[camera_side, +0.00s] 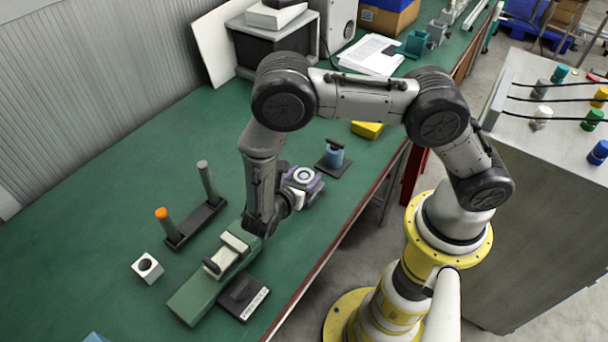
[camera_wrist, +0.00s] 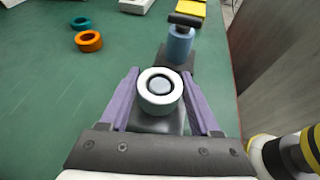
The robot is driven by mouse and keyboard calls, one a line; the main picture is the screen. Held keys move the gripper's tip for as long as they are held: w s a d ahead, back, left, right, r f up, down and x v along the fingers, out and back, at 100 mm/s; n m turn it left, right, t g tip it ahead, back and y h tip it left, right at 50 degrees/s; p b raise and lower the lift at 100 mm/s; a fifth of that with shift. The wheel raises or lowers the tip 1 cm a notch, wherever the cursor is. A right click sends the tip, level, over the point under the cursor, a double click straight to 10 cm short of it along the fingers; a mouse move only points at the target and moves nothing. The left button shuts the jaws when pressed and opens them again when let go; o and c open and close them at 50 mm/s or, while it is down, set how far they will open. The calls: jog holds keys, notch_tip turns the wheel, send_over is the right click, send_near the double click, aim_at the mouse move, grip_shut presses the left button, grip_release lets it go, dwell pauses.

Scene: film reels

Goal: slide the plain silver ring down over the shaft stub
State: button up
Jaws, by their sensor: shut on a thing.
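The plain silver ring (camera_wrist: 160,103) shows pale, almost white, in the wrist view. My gripper (camera_wrist: 160,95) is shut on it, with a purple finger on each side. A round grey-blue disc, seemingly the top of the shaft stub (camera_wrist: 161,84), shows inside the ring's opening with a dark gap around it. How far down the ring sits on the stub I cannot tell. A dark base shows below the ring. In the side view my gripper (camera_side: 303,180) is low over the bench with the ring (camera_side: 303,173) between its fingers; the stub's lower part is hidden.
A blue cylinder (camera_wrist: 180,45) with a black top bar stands just beyond on a dark plate. An orange ring (camera_wrist: 88,41) and a teal ring (camera_wrist: 80,23) lie to the left.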

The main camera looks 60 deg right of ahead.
jog(key=shift+f, duration=0.6)
jog(key=o, duration=1.2)
jog(key=shift+v, duration=5.6)
jog(key=shift+d, duration=0.15)
